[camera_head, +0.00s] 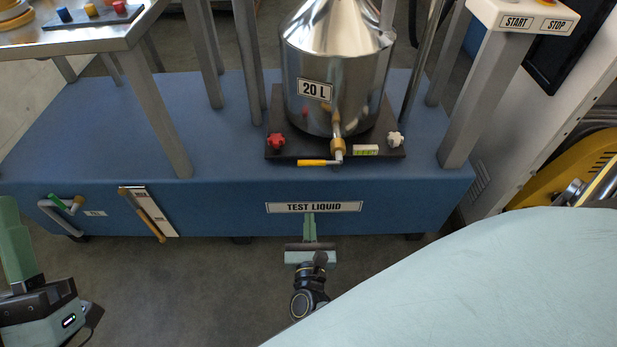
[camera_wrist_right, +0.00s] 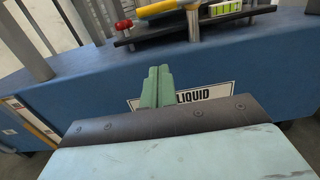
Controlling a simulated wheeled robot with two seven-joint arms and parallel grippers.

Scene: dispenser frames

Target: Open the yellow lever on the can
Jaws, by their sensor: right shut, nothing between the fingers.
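The can (camera_head: 337,85) is a shiny metal vessel marked 20 L, standing on a dark plate (camera_head: 285,152). At its lower front is a brass valve with a yellow lever (camera_head: 314,163) lying sideways, pointing left. The lever also shows at the top of the right wrist view (camera_wrist_right: 160,7). My right gripper (camera_head: 309,217) is in front of the blue base, by the TEST LIQUID label and below the lever, apart from it. Its green fingers (camera_wrist_right: 157,72) are together and empty. My left gripper (camera_head: 14,235) is at the left edge, partly cut off, away from the can.
The can stands on a blue base (camera_head: 225,115) between grey metal legs. A red knob (camera_head: 276,140) and a white knob (camera_head: 395,139) sit on the plate's sides. A green-handled valve (camera_head: 58,202) is on the base's front left. A START/STOP panel (camera_head: 533,20) is at upper right.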

